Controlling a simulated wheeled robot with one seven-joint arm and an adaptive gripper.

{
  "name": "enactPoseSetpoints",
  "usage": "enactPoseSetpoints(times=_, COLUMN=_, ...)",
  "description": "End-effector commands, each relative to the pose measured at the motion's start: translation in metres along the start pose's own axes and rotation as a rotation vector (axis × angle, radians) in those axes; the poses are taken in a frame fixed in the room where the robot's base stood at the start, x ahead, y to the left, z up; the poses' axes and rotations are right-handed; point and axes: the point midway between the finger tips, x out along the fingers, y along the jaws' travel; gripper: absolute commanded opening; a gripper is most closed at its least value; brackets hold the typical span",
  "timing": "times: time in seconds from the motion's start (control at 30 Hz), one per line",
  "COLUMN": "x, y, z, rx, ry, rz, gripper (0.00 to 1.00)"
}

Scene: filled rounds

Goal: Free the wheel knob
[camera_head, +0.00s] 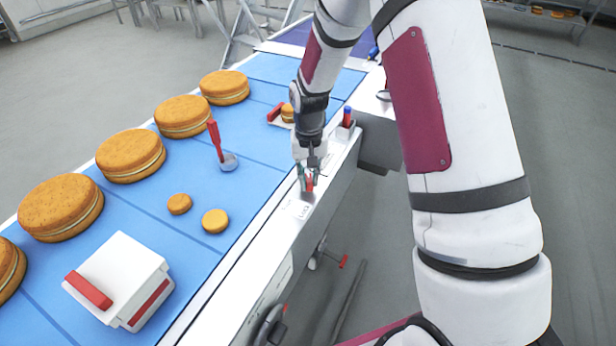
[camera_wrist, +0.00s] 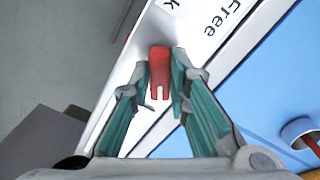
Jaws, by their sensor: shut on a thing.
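A small red tab (camera_wrist: 160,68) with a notched end sits at the white rail of the conveyor, between the two fingers of my gripper (camera_wrist: 161,78) in the wrist view. My gripper (camera_head: 308,180) is shut on this red tab; it also shows at the fingertips in the head view (camera_head: 309,184). The rail carries the printed word "Free" and part of a second word ending in "k" in the wrist view; "Lock" shows just in front of my gripper in the head view. A dark wheel (camera_head: 268,325) with a red part stands low on the conveyor's side, partly cut off.
A blue belt (camera_head: 262,178) holds several large filled rounds (camera_head: 182,117), two small ones, a red-handled tool (camera_head: 216,142) and a white box (camera_head: 122,270) with red parts. A red-handled crank (camera_head: 332,257) juts from the conveyor's side below the rail.

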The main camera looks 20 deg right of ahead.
Motion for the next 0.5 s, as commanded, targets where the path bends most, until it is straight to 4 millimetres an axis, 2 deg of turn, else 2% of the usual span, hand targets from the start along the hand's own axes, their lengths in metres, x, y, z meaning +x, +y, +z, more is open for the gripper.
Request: enactPoseSetpoints(times=0.5, x=0.0002, y=0.0028, z=-0.0007, rx=-0.491, ry=-0.001, rz=0.0, gripper=0.0)
